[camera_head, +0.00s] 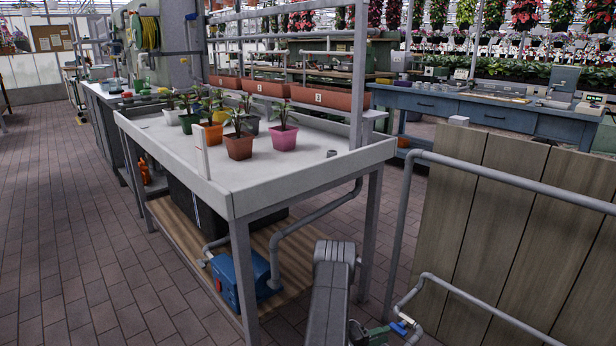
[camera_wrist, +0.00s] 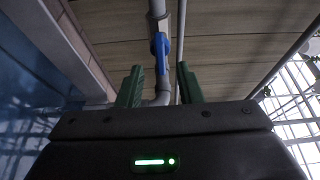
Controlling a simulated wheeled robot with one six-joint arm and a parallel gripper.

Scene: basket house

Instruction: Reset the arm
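My gripper (camera_wrist: 159,68) shows in the wrist view with its two green fingers spread apart and nothing clasped between them. A grey pipe with a blue valve handle (camera_wrist: 160,50) is seen in the gap between the fingers. I cannot tell how far it is from them. In the head view my grey arm hangs low at the bottom centre, in front of the planting table. A green part of it shows at the bottom edge, close to the blue valve handle (camera_head: 399,328). The fingers cannot be made out there.
A white-topped table (camera_head: 290,180) with several potted plants stands just beyond my arm. A blue pump (camera_head: 240,278) sits on its lower shelf. Grey pipes (camera_head: 470,298) and a wooden panel (camera_head: 500,230) are close on the right. The brick floor (camera_head: 70,240) at left is open.

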